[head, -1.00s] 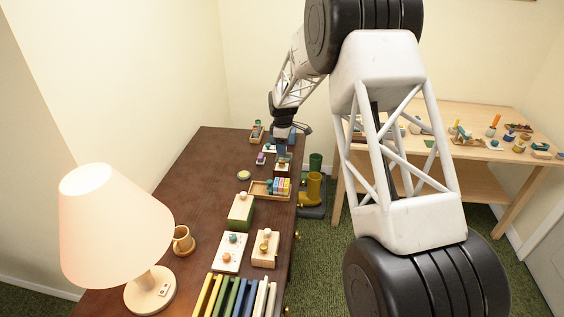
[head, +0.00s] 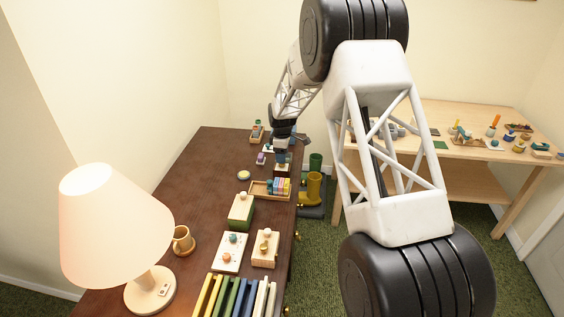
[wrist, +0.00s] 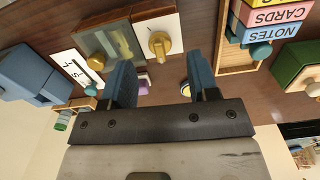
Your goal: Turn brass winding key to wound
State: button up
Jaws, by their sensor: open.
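A brass key-like handle (wrist: 159,45) stands on a white plate on a small wooden box in the wrist view; I take it for the winding key. My gripper (wrist: 163,82) is open and empty, its blue fingers apart. In the picture the key lies between the lines of the two fingers, beyond their tips, and nothing touches it. In the head view my gripper (head: 281,153) hangs over the far right part of the brown desk, by a small wooden box (head: 282,171). The key itself is too small to tell there, and any mark for wound is not readable.
Beside the key box in the wrist view are a box with a brass knob (wrist: 96,62), a blue block (wrist: 30,72) and a wooden tray (wrist: 237,63) of labelled blocks.

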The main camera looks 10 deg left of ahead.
jog(key=shift+f, duration=1.75)
jog(key=c, duration=0.9)
jog(key=shift+c, duration=0.2)
